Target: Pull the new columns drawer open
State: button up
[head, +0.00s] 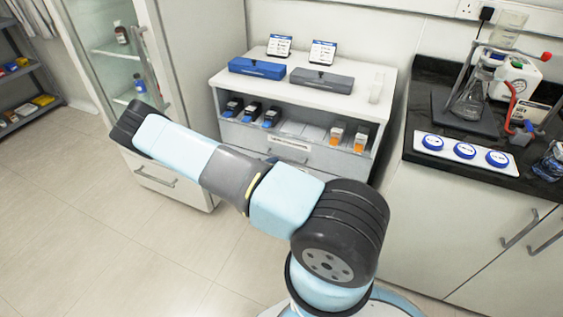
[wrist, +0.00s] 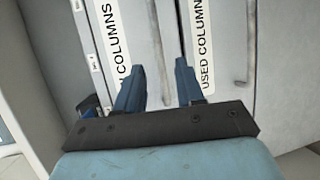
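The new columns drawer (wrist: 138,35) faces me in the wrist view, with its label (wrist: 115,40) turned sideways and its first letters hidden by a finger. Its thin bar handle (wrist: 156,42) runs up between my fingers. My gripper (wrist: 160,70) is open, with one blue finger on each side of the handle and gaps to both. In the head view, the drawer front (head: 331,158) is under the cabinet's open shelf and looks closed. My arm hides part of it and most of the gripper there.
The used columns drawer (wrist: 227,70) lies beside it, with its own handle (wrist: 251,40). Blue (head: 257,68) and grey (head: 322,80) boxes stand on the cabinet top. A glass-fronted cabinet (head: 125,50) stands left and a dark lab bench (head: 425,175) right. The floor at left is clear.

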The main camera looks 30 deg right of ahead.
jog(key=x, duration=0.6)
jog(key=shift+d, duration=0.2)
grip_shut()
jog(key=shift+f, duration=0.1)
dwell(0.4)
